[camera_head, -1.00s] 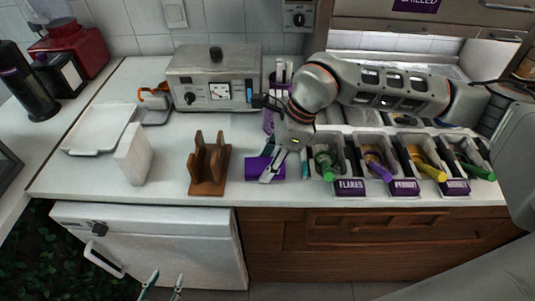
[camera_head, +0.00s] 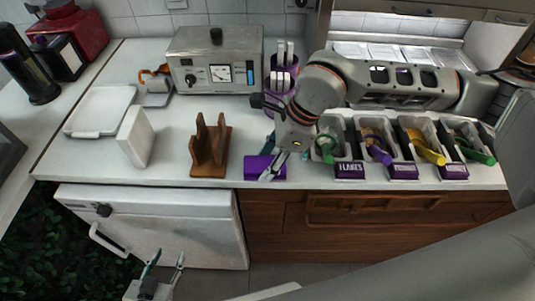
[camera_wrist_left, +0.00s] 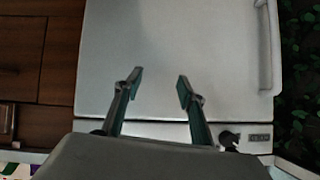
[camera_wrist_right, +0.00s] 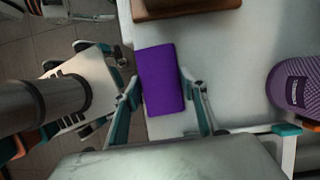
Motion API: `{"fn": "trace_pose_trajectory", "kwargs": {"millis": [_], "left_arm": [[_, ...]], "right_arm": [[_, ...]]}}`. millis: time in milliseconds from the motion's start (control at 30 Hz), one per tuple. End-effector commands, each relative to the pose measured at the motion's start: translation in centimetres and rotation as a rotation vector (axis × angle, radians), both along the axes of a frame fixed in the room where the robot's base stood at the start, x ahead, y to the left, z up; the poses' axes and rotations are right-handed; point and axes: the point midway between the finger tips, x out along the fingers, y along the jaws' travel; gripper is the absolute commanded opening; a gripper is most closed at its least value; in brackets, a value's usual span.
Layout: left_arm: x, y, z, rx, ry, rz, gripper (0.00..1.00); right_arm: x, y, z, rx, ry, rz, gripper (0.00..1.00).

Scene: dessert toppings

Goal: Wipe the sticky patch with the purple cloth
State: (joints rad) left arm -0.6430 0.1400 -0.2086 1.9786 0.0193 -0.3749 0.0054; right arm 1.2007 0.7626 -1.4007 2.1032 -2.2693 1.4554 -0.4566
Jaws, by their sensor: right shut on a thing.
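The purple cloth (camera_head: 258,168) is a flat rectangular block at the counter's front edge, right of the brown wooden holder. My right gripper (camera_head: 276,167) reaches down over it from above. In the right wrist view the cloth (camera_wrist_right: 160,72) lies between the two fingers, which are shut on its sides. I cannot tell whether it touches the counter or hangs just above it. I cannot make out the sticky patch in any view. My left gripper (camera_head: 167,257) is open and empty, low in front of the white appliance door; the left wrist view shows its spread fingers (camera_wrist_left: 159,86).
The brown wooden holder (camera_head: 210,168) stands left of the cloth. Topping bins with scoops, such as the flakes bin (camera_head: 347,171), line the right side. A purple cup (camera_head: 270,110) stands behind my right gripper. Clear counter lies between the white block (camera_head: 136,137) and the holder.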

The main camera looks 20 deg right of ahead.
Motion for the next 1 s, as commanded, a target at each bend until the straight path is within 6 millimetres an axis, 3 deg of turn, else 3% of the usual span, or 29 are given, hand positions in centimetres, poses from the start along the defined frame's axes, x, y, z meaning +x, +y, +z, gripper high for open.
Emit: {"fn": "trace_pose_trajectory", "kwargs": {"millis": [200, 567, 1000], "left_arm": [[0.0, 0.0, 0.1, 0.000, -0.001, 0.000, 0.40], [0.0, 0.0, 0.2, 0.000, -0.001, 0.000, 0.40], [0.4, 0.0, 2.2, 0.000, -0.012, 0.000, 0.40]], "right_arm": [[-1.7, 0.4, 0.0, -0.002, 0.004, 0.002, 0.25], [-1.8, 0.5, 0.1, -0.001, 0.001, -0.001, 0.25], [-1.7, 0.5, 3.8, 0.000, -0.001, 0.000, 0.25]]}}
